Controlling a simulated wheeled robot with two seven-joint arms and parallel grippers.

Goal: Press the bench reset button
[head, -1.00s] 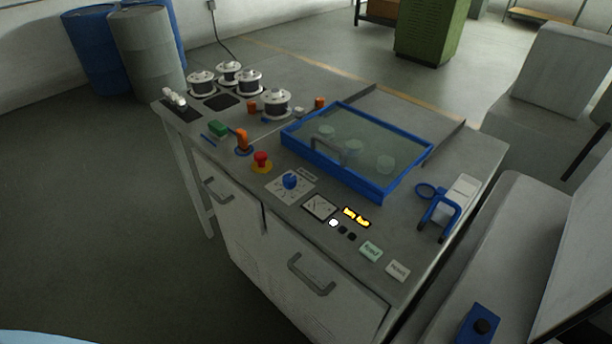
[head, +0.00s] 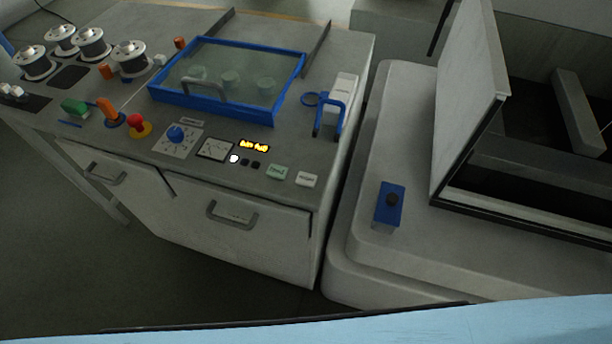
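The grey bench has a control panel on its front part. Near its front right corner are a pale green labelled button (head: 277,172) and a white labelled button (head: 307,179); the lettering is too small to read surely, so I cannot tell which is the reset button. Left of them are small white and black round buttons (head: 245,161), a lit yellow display (head: 253,145), a dial gauge (head: 215,147), a blue rotary knob (head: 176,134) and a red mushroom button (head: 137,122) on a yellow base. Neither gripper is in view.
A blue-framed glass-lidded tray (head: 230,77) and a blue clamp-like holder (head: 330,115) sit behind the panel. Wire spools (head: 130,56) stand at left. A grey machine (head: 400,120) with a blue control box (head: 389,204) stands right of the bench. Drawer handles (head: 232,214) protrude in front.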

